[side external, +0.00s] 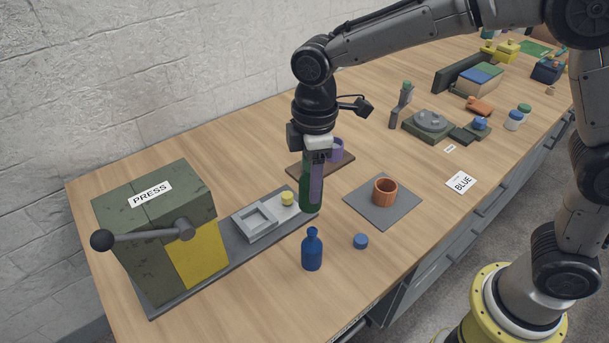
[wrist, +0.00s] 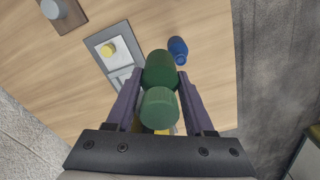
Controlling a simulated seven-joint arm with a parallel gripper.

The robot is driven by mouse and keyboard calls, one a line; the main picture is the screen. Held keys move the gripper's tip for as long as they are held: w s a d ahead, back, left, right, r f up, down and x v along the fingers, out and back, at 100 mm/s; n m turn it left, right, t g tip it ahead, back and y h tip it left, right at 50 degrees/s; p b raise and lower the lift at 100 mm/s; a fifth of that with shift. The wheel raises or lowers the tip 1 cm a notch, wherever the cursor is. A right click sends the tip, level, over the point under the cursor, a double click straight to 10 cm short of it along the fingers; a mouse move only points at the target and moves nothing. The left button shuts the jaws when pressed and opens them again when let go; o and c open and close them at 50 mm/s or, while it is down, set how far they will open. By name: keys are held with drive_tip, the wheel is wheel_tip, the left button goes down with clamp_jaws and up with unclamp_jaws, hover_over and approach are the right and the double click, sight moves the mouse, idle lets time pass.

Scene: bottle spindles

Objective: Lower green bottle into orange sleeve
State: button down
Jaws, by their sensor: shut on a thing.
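My gripper (side external: 315,186) is shut on the green bottle (side external: 305,192), which hangs upright below the wrist. In the wrist view the bottle (wrist: 160,72) sits between the two purple fingers, with its lighter green cap (wrist: 159,107) toward the camera. The orange sleeve (side external: 384,192) is an open, upright ring on a grey square plate (side external: 405,212), to the right of the bottle and apart from it. The sleeve is not in the wrist view. Whether the bottle's base touches anything is unclear.
A blue bottle (side external: 312,250) and a blue cap (side external: 360,241) stand in front. Bare table lies between blue cap and plate.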

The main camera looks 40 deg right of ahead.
drive_tip(key=d+f+m, duration=0.3)
drive_tip(key=d+f, duration=0.1)
drive_tip(key=d, duration=0.8)
drive_tip(key=d+f+m, duration=0.3)
drive_tip(key=d, duration=0.8)
drive_tip(key=shift+s+d+f, duration=0.25)
drive_tip(key=shift+d+f, duration=0.15)
drive_tip(key=shift+f, duration=0.2)
drive_tip(key=shift+f, duration=2.35)
drive_tip(key=shift+c, duration=1)
unclamp_jaws()
